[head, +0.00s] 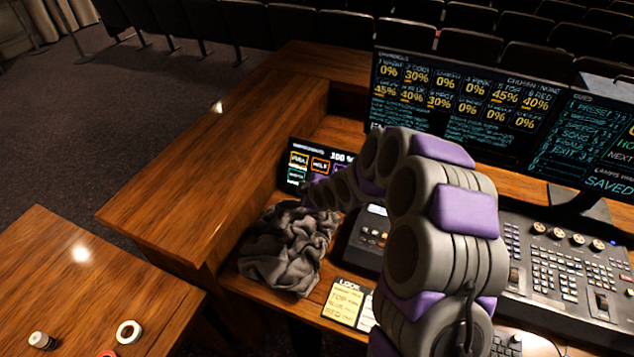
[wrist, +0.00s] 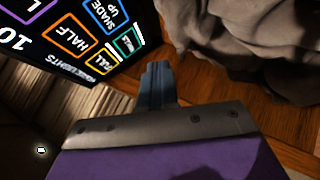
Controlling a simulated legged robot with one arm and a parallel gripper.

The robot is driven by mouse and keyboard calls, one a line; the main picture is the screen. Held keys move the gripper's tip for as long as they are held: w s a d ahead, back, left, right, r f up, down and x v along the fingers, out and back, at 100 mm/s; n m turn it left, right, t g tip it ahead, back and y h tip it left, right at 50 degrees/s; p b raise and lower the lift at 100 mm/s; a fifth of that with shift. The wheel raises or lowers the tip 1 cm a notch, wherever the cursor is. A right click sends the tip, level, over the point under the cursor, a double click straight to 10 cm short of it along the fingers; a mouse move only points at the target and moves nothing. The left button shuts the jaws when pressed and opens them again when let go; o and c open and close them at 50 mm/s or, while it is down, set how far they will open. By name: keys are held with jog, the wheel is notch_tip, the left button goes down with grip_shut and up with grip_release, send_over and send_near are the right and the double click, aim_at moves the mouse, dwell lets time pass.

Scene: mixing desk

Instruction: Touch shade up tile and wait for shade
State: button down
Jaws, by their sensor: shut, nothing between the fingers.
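The small touch screen (head: 293,160) stands on the desk in the head view, with yellow, orange and green outlined tiles and "100 %" at the top. In the wrist view the dark touch screen (wrist: 50,65) fills the upper left, turned in the picture. The shade up tile (wrist: 108,14) is blue-outlined there, at the top edge. A green-outlined tile (wrist: 127,42) lies near my gripper (wrist: 158,68), which is shut and empty. The fingertips are just right of the screen's edge; I cannot tell whether they touch it. In the head view my arm hides the shade up tile.
A crumpled grey cloth (head: 285,250) lies just in front of the touch screen; it is also close to the fingers in the wrist view (wrist: 235,40). A large monitor (head: 470,100) and a mixing console (head: 560,270) stand right. A yellow note (head: 345,303) lies on the desk.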

jog(key=shift+w+d+f, duration=0.15)
jog(key=shift+w+f, duration=0.15)
jog(key=shift+w, duration=0.2)
jog(key=shift+w+d+f, duration=0.15)
jog(key=shift+w+f, duration=0.15)
jog(key=shift+w, duration=0.2)
jog(key=shift+w+p, duration=0.35)
jog(key=shift+p, duration=0.45)
jog(key=shift+w+d+f+p, duration=0.3)
jog(key=shift+w+f+p, duration=0.15)
jog(key=shift+w+p, duration=0.3)
jog(key=shift+w+d+f+p, duration=0.35)
jog(key=shift+w+p, duration=0.2)
jog(key=shift+p, duration=0.35)
jog(key=shift+w+d+f+p, duration=0.25)
jog(key=shift+w+f+p, duration=0.25)
jog(key=shift+w+p, duration=0.25)
jog(key=shift+s, duration=0.1)
jog(key=shift+d, duration=0.15)
jog(key=shift+w+d+p, duration=0.15)
jog(key=shift+w+p, duration=0.15)
jog(key=shift+p, duration=0.4)
